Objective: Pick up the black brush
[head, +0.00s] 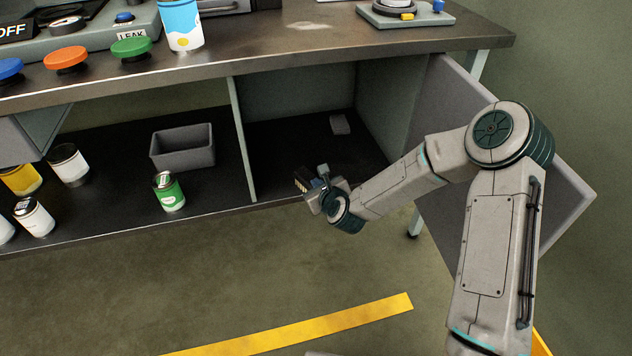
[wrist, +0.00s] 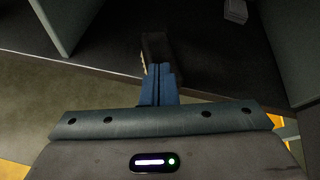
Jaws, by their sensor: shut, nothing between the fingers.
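The black brush (head: 302,180), dark with pale bristles along one side, is at the front edge of the right-hand lower compartment in the head view. My gripper (head: 318,184) is right beside it and partly covers it. In the wrist view the brush (wrist: 154,46) extends just beyond the blue fingertips (wrist: 158,70), which are together with nothing between them. The near end of the brush is hidden by the fingers. I cannot tell whether the fingertips touch it.
A divider (head: 241,140) stands left of the compartment, and an open door (head: 555,180) is at its right. A small grey block (head: 340,124) lies deeper inside. A grey bin (head: 183,149) and a green can (head: 168,192) stand on the left shelf. The countertop (head: 270,47) overhangs the compartment.

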